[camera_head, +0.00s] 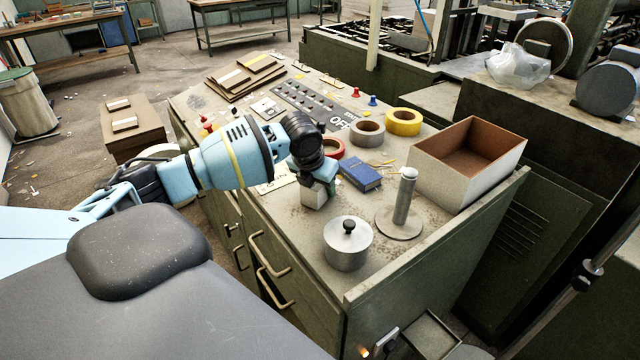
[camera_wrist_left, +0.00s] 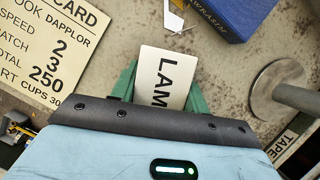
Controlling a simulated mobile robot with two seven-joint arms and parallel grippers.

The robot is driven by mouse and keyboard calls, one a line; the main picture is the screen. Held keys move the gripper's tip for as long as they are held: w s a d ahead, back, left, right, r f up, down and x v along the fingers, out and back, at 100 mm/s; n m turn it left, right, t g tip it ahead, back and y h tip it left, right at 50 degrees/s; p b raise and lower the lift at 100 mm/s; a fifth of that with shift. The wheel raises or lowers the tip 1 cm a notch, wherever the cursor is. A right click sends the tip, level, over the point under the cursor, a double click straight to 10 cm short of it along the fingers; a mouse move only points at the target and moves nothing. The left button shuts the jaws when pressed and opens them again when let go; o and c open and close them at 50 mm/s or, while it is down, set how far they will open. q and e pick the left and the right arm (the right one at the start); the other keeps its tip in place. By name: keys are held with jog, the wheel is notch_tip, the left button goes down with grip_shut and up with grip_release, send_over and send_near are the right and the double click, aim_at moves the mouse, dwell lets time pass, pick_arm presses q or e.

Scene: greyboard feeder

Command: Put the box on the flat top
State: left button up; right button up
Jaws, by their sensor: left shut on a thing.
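My left gripper (camera_head: 318,182) is shut on a small white box (camera_head: 317,195) over the front part of the flat grey-green cabinet top (camera_head: 290,230). In the left wrist view the box (camera_wrist_left: 161,75) shows the letters "LAM" between the green fingers (camera_wrist_left: 163,88); the rest of its label is hidden by the gripper. Whether the box touches the top or hangs just above it, I cannot tell. My right gripper is not in view.
A blue book (camera_head: 361,174), a metal spindle on a round base (camera_head: 403,205) and a lidded metal pot (camera_head: 348,245) stand close by. Tape rolls (camera_head: 367,132) lie behind, and a large open box (camera_head: 468,160) stands at right. A printed card (camera_wrist_left: 45,50) lies beside the gripper.

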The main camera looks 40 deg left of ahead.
pick_arm(q)
jog(key=shift+f, duration=0.1)
jog(key=o, duration=1)
jog(key=shift+o, duration=0.2)
jog(key=shift+r, duration=0.35)
jog(key=p+v, duration=0.1)
jog(key=v, duration=1)
jog(key=shift+s+r, duration=0.25)
jog(key=shift+r, duration=0.05)
